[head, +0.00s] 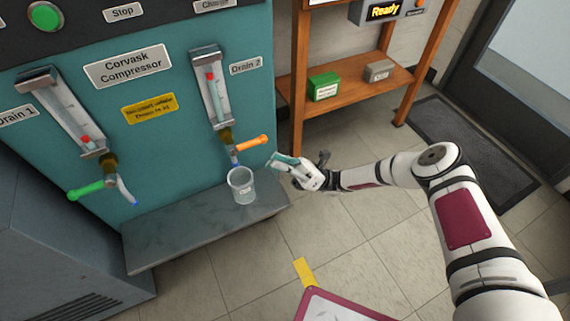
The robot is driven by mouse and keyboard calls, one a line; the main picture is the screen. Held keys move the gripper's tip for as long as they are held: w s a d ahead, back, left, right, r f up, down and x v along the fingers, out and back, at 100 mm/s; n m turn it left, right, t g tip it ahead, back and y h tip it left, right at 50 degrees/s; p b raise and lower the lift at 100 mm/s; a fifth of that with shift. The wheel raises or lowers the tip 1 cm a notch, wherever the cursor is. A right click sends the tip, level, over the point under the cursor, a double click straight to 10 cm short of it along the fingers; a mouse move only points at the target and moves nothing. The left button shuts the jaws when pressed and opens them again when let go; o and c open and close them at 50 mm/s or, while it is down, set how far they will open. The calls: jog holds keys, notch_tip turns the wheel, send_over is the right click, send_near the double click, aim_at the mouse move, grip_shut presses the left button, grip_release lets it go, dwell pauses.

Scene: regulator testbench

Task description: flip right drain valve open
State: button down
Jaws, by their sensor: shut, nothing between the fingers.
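The right drain valve, under the Drain 2 label (245,66), has an orange handle (252,143) that points to the right and slightly up from the pipe. A short blue spout (234,159) hangs below it. A clear cup (242,186) stands on the ledge under the spout. My gripper (273,162) is shut and empty, just below and right of the orange handle and close to the cup's upper right. Whether it touches the handle cannot be told from this view.
The left drain has a green handle (86,191) pointing left. A grey ledge (170,235) runs along the teal compressor's foot. A wooden shelf (360,88) with a green box (322,87) stands behind my arm. The tiled floor in front is mostly clear.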

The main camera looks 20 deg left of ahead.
aim_at(249, 144)
jog(key=shift+x, duration=2.7)
jog(key=shift+w+r, duration=0.1)
jog(key=shift+r, duration=0.15)
